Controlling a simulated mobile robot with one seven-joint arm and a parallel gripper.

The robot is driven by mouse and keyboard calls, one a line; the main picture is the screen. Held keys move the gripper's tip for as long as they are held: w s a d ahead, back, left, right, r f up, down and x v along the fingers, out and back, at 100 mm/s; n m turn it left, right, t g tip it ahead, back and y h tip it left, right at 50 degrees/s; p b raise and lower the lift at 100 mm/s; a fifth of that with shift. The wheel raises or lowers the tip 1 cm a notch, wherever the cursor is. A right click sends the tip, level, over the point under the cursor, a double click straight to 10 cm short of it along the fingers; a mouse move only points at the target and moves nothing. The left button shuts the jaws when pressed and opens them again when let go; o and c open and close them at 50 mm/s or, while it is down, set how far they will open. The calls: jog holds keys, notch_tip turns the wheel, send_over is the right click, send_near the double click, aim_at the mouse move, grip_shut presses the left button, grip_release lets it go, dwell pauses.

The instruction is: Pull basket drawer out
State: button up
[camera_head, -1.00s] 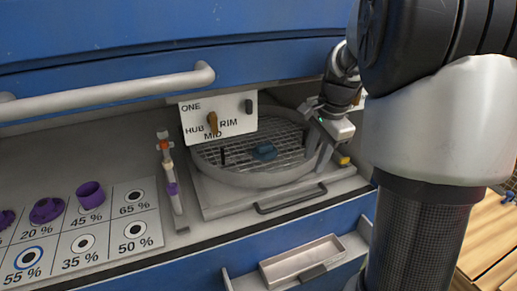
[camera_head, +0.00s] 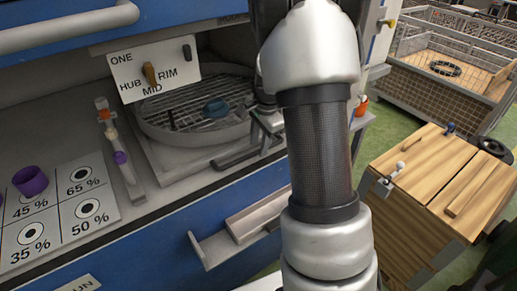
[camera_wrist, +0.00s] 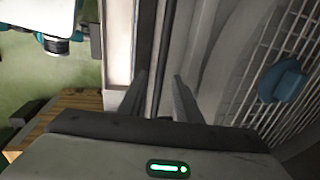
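The basket drawer is a grey tray (camera_head: 165,172) carrying a round wire basket (camera_head: 180,118), with a dark bar handle (camera_head: 236,155) along its front. A blue piece (camera_head: 214,106) lies in the basket and also shows in the wrist view (camera_wrist: 281,80). My gripper (camera_head: 264,124) is at the right end of the handle, partly hidden by my arm. In the wrist view my gripper (camera_wrist: 159,85) has its two fingers apart, with a narrow strip of the tray front showing between them. I cannot tell whether the fingers touch the handle.
A sign (camera_head: 155,75) with knobs stands behind the basket. A syringe-like stand (camera_head: 118,150) and a percentage card (camera_head: 90,205) are to the left. A small open tray (camera_head: 245,225) juts out below. A wooden-topped cart (camera_head: 435,185) stands on the right.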

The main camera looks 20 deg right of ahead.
jog(key=shift+w+f, duration=0.2)
jog(key=shift+f, duration=0.55)
grip_shut()
jog(key=shift+s, duration=0.15)
